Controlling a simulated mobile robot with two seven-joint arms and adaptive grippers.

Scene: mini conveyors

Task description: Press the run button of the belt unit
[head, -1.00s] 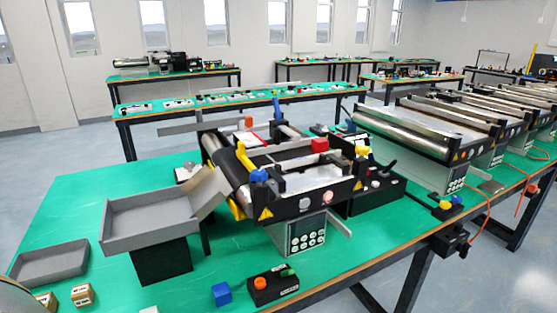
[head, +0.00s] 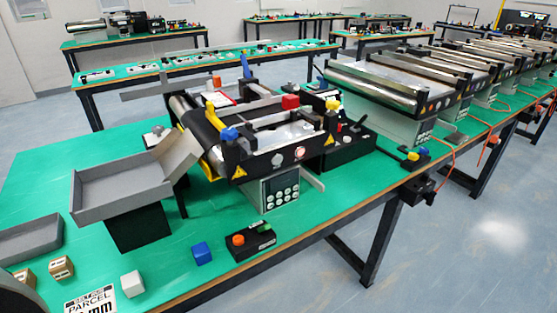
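The belt unit (head: 268,165) stands mid-table on the green top, with a dark belt and black side rails. On its front rail are a grey round button (head: 277,160) and a pale, pinkish round button (head: 300,153). Below them is a grey keypad panel (head: 281,190) with several round keys. A black control box (head: 251,244) lies in front of the unit, with an orange button (head: 238,240) and a green one (head: 264,229). I cannot read which is the run button. Neither of my grippers is in view.
A grey tray (head: 122,207) on a black block stands left of the unit. A blue cube (head: 202,253), a white cube (head: 132,284) and wooden blocks (head: 61,268) lie near the front. A printed parcel label (head: 91,303) lies at the front edge. More conveyors (head: 375,95) stand at right.

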